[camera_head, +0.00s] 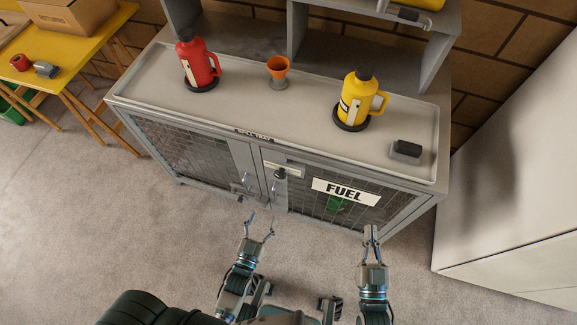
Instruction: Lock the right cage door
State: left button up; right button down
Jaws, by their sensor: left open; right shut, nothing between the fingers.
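The grey fuel cabinet has two mesh cage doors under its top. The right cage door (377,206) bears a FUEL sign (346,191) and looks closed against the frame. The left cage door (185,150) also looks closed. My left gripper (262,222) is open and empty, below and in front of the middle seam. My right gripper (371,232) is shut and empty, in front of the right door's lower edge. I cannot tell the lock's state.
On the cabinet top stand a red jug (203,65), an orange cup (278,66), a yellow jug (355,103) and a small dark-topped block (406,150). A white cabinet (515,190) stands close on the right. A yellow table (75,45) is at left. The floor in front is clear.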

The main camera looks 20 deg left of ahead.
pick_arm(q)
jog(key=b, duration=0.2)
send_near(279, 177)
jog(key=w, duration=0.5)
jog(key=w+b, duration=0.1)
jog(key=w, duration=0.3)
jog(key=shift+d, duration=0.25)
jog(key=shift+w+a+b, duration=0.15)
jog(key=shift+w+b, duration=0.15)
jog(key=shift+w, duration=0.4)
pick_arm(e)
jog(key=s+r+m+t, duration=0.1)
jog(key=s+r+t, duration=0.3)
jog(key=r+t, duration=0.3)
jog(key=shift+s+d+y, duration=0.2)
jog(key=shift+d+y, duration=0.1)
jog(key=shift+y, duration=0.1)
pick_arm(q)
jog(key=shift+r, duration=0.1)
grip_shut()
pick_arm(e)
jog(key=shift+w+d+f, duration=0.1)
